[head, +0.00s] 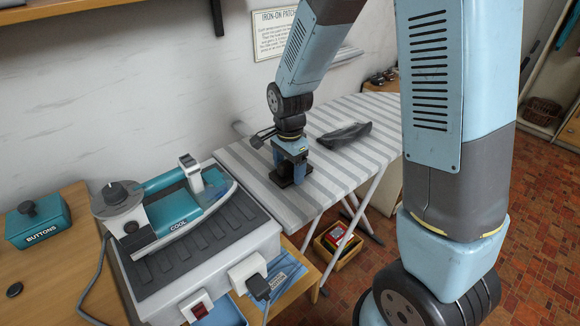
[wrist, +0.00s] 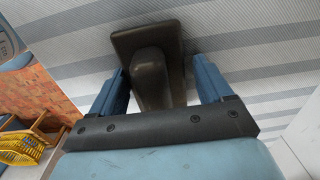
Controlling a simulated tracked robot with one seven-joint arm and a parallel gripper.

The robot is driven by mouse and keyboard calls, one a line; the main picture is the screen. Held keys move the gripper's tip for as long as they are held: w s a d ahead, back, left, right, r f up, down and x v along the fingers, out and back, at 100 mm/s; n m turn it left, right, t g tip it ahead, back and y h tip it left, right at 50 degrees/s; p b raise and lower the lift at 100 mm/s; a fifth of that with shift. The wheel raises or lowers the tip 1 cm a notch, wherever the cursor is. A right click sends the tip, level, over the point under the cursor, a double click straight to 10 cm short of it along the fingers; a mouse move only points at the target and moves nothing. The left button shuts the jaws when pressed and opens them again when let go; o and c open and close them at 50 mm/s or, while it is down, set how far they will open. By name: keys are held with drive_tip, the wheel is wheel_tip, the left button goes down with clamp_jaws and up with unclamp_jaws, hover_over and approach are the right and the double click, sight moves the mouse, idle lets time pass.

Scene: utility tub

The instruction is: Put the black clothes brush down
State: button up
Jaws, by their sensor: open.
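The black clothes brush (wrist: 173,40) rests on the striped ironing board (head: 330,111). In the wrist view its wide flat part is at the far end and its rounded handle points back toward my gripper. My gripper (wrist: 161,70) is open, with a blue finger on each side of the handle. In the head view my gripper (head: 290,168) is low over the board's near part, with the dark brush (head: 283,181) just under it. Whether a finger still touches the handle I cannot tell.
A grey unit (head: 200,262) with a teal iron (head: 178,207) stands left of the board, and a teal buttons box (head: 38,220) at far left.

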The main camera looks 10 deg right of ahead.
drive_tip(key=shift+s+d, duration=0.2)
drive_tip(key=shift+s, duration=0.05)
wheel_tip(320, 180, up, 11)
drive_tip(key=shift+w+r, duration=0.1)
drive_tip(key=shift+r, duration=0.05)
drive_tip(key=shift+d+r, duration=0.1)
drive_tip(key=shift+r, duration=0.5)
drive_tip(key=s+d+r+n+t, duration=0.5)
drive_tip(key=s+d+r+n, duration=0.6)
drive_tip(key=s+d+r, duration=0.3)
drive_tip(key=s+d, duration=0.2)
drive_tip(key=s, duration=0.1)
drive_tip(key=shift+d, duration=0.25)
idle(0.3)
